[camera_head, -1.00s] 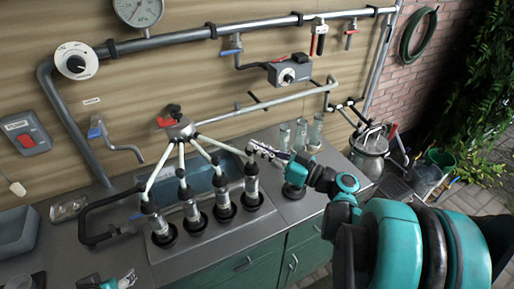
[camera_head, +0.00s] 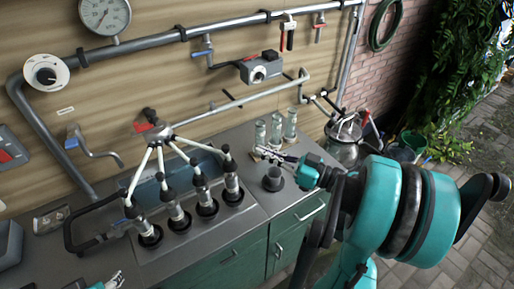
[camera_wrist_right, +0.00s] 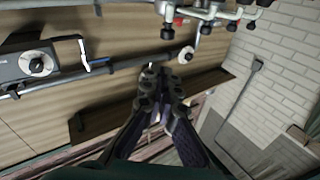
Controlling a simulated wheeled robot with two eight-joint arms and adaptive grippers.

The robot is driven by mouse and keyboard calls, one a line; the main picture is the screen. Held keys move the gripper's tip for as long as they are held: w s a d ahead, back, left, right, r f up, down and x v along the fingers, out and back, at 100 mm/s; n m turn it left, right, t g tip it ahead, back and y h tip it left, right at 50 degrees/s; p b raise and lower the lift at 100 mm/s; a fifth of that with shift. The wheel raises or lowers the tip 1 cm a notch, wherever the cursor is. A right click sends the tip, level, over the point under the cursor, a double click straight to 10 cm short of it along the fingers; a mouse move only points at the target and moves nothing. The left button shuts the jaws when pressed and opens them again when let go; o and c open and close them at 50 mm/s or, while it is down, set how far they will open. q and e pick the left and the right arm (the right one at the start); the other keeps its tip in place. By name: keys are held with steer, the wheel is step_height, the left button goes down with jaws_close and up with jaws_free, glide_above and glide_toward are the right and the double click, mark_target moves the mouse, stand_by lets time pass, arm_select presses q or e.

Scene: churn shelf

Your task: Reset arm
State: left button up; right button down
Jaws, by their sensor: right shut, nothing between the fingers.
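My right gripper (camera_head: 265,153) is shut and empty above the counter. It hangs above a dark round cup (camera_head: 273,180) and in front of the glass jars, apart from the milking cups. In the right wrist view its fingers (camera_wrist_right: 160,88) are together with nothing held. My left gripper (camera_head: 115,280) shows only partly at the bottom left edge; its finger opening is unclear. Several metal milking cups (camera_head: 178,215) stand in black sockets along the counter front. White tubes join them to a claw piece (camera_head: 160,133) at the wall.
Several glass jars (camera_head: 275,130) stand at the back of the counter (camera_head: 225,245). A wall pipe (camera_head: 150,43) with valves, a gauge (camera_head: 105,14) and a grey control box (camera_head: 262,68) runs above. A metal can (camera_head: 345,140) stands beyond the counter's right end.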

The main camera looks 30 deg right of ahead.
stand_by(0.5)
steer(key=a+f+m+g+h, duration=0.3)
steer(key=a+f+g, duration=0.5)
steer(key=a, duration=0.5)
steer(key=s+f+m+g+h, duration=0.1)
steer(key=s+f+m+h, duration=0.1)
steer(key=s+h, duration=0.4)
steer(key=shift+s+a+f+h, duration=0.15)
steer(key=shift+a+f+h, duration=0.3)
steer(key=shift+h, duration=0.35)
steer(key=shift+d+f, duration=0.1)
